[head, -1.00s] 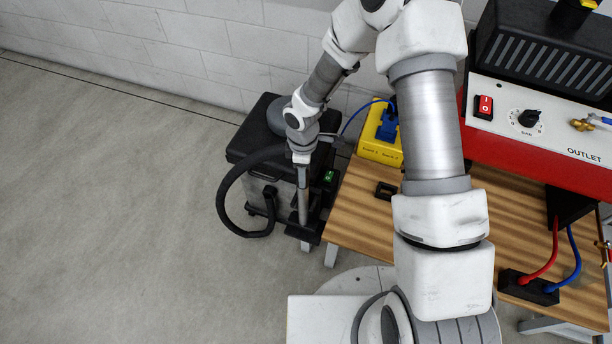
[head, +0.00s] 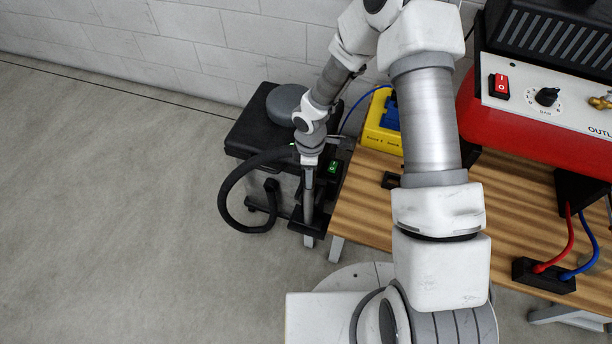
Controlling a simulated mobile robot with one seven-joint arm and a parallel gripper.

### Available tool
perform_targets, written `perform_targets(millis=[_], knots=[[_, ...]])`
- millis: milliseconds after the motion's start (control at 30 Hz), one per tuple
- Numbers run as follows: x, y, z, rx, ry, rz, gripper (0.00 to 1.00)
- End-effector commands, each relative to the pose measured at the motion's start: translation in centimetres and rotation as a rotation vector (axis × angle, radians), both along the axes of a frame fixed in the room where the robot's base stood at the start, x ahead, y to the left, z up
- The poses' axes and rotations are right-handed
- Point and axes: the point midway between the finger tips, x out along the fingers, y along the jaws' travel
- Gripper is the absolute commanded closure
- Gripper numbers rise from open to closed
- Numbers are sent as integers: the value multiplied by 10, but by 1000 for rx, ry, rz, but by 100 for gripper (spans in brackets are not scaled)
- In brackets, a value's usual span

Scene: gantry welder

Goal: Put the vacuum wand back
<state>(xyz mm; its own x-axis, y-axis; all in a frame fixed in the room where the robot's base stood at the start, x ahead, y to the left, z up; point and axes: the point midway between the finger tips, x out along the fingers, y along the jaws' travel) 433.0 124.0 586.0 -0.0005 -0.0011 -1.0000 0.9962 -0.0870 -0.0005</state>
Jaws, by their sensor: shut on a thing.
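The vacuum wand (head: 308,200) is a grey upright tube with a black hose (head: 228,200) looping from its upper end out to the left and down. My gripper (head: 309,162) is shut on the wand near its top. My wrist hides the grip itself.
A wooden workbench (head: 360,222) stands right of the vacuum, with a yellow box (head: 374,137) and a red welder unit (head: 510,125) on it. Red and blue cables run down to a black block (head: 540,275). A block wall is behind; the floor at left is clear.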

Motion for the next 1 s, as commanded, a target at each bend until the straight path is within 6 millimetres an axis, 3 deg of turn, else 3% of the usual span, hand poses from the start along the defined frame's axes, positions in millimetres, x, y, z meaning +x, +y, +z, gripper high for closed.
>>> perform_targets(millis=[367, 400, 567, 867, 1000], knots=[[0, -1, -4, 0, 0, 1, 100], [0, -1, -3, -1, 0, 1, 52], [0, -1, -3, -1, 0, 1, 26], [0, -1, -1, 0, 0, 1, 26], [1, -1, 13, 0, -2, 0, 26]])
